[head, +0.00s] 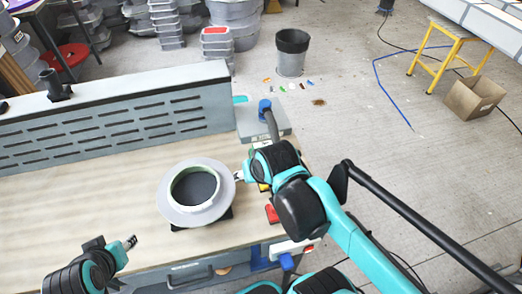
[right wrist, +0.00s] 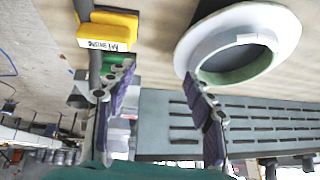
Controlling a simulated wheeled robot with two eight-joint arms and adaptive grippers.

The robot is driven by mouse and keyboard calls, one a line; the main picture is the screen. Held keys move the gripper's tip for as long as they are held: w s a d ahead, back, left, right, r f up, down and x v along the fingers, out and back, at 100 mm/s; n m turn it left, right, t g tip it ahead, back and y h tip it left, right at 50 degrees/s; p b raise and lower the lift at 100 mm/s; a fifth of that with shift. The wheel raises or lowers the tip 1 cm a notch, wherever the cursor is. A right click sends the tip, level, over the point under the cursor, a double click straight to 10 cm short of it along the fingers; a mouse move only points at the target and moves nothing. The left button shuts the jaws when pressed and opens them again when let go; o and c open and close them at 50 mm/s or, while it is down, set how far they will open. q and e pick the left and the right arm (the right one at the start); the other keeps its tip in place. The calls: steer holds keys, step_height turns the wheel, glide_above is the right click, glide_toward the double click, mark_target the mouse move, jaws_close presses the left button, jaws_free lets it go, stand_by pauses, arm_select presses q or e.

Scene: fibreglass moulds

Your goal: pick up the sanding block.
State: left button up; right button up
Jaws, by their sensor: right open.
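A yellow block with a white label (right wrist: 108,30) is at the upper left of the right wrist view; I cannot read the label for certain, but it is the likeliest sanding block. In the head view only a small yellow part (head: 263,187) shows beside my right gripper, which hides the rest. My right gripper (right wrist: 160,72) is open and empty, its fingers wide apart, with the yellow block beyond the left finger. It also shows in the head view (head: 239,176), next to the ring mould. My left gripper (head: 130,242) is low at the left, apart from everything; its jaw opening is unclear.
A pale round mould with a raised ring (head: 166,203) sits on the bench (head: 90,190); it also shows in the right wrist view (right wrist: 270,20). A red block (head: 271,213) lies at the bench's right edge. A slotted grey panel (head: 110,120) bounds the back. The left bench top is clear.

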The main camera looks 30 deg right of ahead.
steer(key=w+d+r+m+g+p, duration=0.35)
steer(key=w+d+m, duration=0.25)
steer(key=w+m, duration=0.25)
steer(key=m+g+p, duration=0.3)
steer(key=m+p, duration=0.1)
steer(key=m, duration=0.5)
glide_above(265, 143)
steer(key=shift+t, duration=0.25)
steer(key=f, duration=0.7)
steer(key=shift+s+d, duration=0.2)
steer(key=shift+d+f, duration=0.15)
steer(key=shift+f, duration=0.2)
step_height(265, 143, down, 2)
steer(key=shift+b, duration=0.35)
steer(key=f, duration=0.1)
steer(key=f+b, duration=0.1)
steer(key=f, duration=0.3)
steer(key=shift+w+a, duration=0.1)
steer(key=shift+a, duration=0.25)
steer(key=shift+f, duration=0.35)
steer(key=shift+r, duration=0.1)
jaws_close()
